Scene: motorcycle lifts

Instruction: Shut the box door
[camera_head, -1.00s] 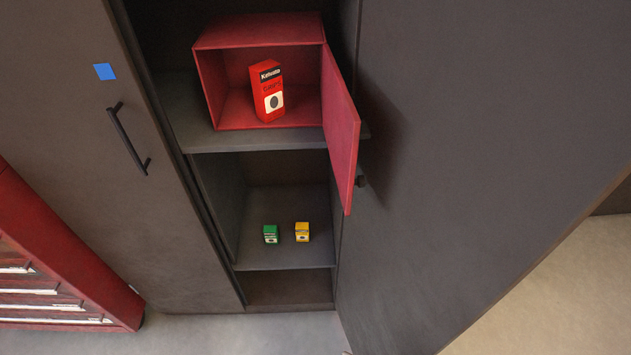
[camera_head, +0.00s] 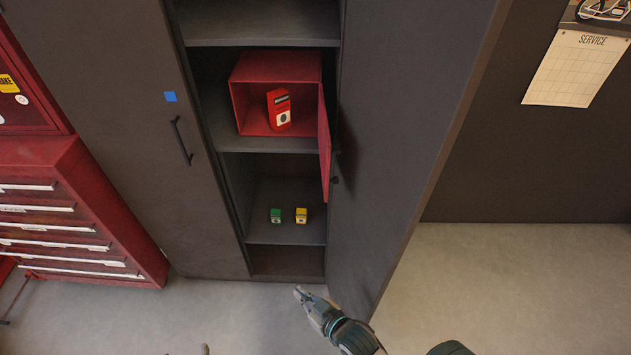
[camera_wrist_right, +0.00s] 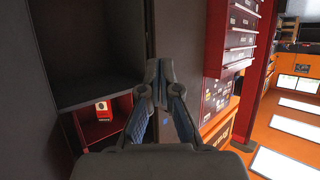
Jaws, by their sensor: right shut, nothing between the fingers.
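The red box (camera_head: 240,105) sits on a cabinet shelf in the head view, its front open. Its red door (camera_head: 325,150) is hinged on the right side and swung outward, seen nearly edge-on. A red carton (camera_head: 280,110) stands inside the box and also shows in the right wrist view (camera_wrist_right: 103,111). My right gripper (camera_head: 301,293) is shut and empty, low in front of the cabinet and apart from the door; its fingers meet in the wrist view (camera_wrist_right: 160,72). A small tip at the bottom edge looks like my left gripper (camera_head: 205,349); its fingers cannot be made out.
Green (camera_head: 276,215) and yellow (camera_head: 301,215) small boxes stand on the shelf below. The right cabinet door (camera_head: 400,130) is open beside the red door. The left cabinet door (camera_head: 130,140) is shut. A red drawer chest (camera_head: 150,250) stands at left. Floor at right is clear.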

